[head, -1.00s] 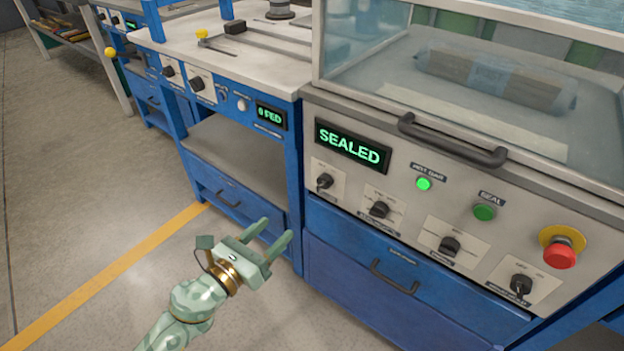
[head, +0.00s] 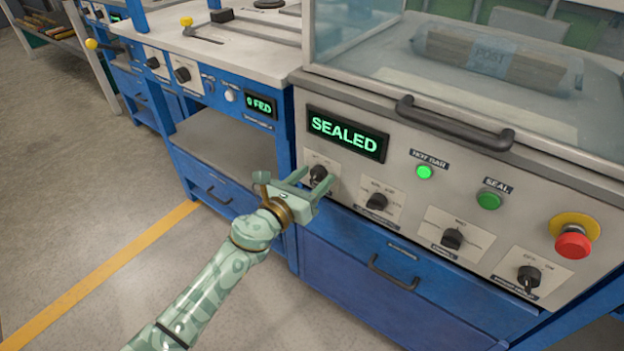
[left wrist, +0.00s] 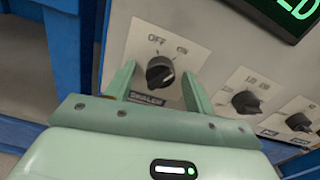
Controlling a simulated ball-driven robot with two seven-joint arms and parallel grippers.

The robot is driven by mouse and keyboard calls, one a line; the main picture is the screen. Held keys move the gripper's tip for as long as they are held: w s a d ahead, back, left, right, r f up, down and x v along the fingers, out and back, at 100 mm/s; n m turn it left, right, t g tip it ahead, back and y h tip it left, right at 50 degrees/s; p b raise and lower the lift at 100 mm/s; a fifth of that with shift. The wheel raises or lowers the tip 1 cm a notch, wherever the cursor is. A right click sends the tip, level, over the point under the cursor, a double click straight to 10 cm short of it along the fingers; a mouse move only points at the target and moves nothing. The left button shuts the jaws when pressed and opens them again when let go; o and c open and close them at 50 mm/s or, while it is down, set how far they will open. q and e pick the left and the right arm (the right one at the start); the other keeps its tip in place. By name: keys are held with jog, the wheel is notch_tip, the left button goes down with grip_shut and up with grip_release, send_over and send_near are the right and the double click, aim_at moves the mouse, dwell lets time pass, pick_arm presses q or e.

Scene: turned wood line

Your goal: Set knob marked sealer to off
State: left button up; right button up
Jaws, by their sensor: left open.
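The sealer knob (head: 319,174) is a black rotary knob on a pale plate at the left end of the grey control panel. In the left wrist view the knob (left wrist: 160,72) has OFF and ON printed above it and a dark label reading SEALER below. Its pointer is up and to the right, toward ON. My left gripper (head: 316,181) is open at this knob, and its fingers partly cover the plate. In the left wrist view the fingers of my left gripper (left wrist: 157,88) stand on either side of the knob, with gaps. My right gripper is not in view.
The display (head: 347,134) reads SEALED. More black knobs (head: 377,201) run along the panel to the right. A lit green lamp (head: 424,172), a green button (head: 489,201) and a red emergency button (head: 573,244) sit there too. A black handle (head: 455,125) juts out above.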

pick_arm(q)
jog(key=c, duration=1)
jog(key=shift+n, duration=0.3)
jog(key=n, duration=0.3)
jog(key=shift+r+n+p, duration=0.1)
jog(key=shift+n+p, duration=0.2)
jog(key=shift+p, duration=0.1)
jog(key=n+p, duration=0.1)
jog(key=n, duration=0.3)
jog(key=shift+w+a+n, duration=0.1)
jog(key=shift+n, duration=1.8)
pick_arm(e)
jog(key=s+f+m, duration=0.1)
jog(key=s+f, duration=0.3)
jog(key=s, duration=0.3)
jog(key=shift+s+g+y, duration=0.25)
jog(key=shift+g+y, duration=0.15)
